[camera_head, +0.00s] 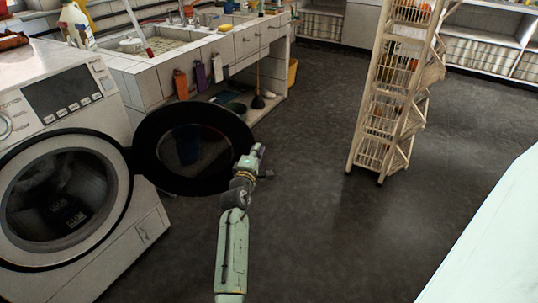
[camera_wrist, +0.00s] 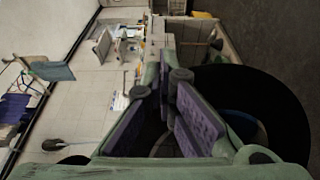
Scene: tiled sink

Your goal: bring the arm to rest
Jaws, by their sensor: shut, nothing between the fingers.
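My arm (camera_head: 232,250) reaches forward from the bottom middle of the head view. My gripper (camera_head: 259,160) is at its end, in front of the right rim of the open round washer door (camera_head: 180,117). I cannot tell whether it touches the door. In the wrist view my gripper (camera_wrist: 163,84) shows purple finger pads. It is shut with nothing held. The dark door (camera_wrist: 283,98) fills the right side of that view, close to the fingers.
The white washing machine (camera_head: 75,115) stands at the left, its drum opening uncovered. A tiled sink counter (camera_head: 145,75) is behind it. A wooden basket rack (camera_head: 385,110) stands at the upper right. A pale surface (camera_head: 500,235) is at the lower right. The dark floor between is clear.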

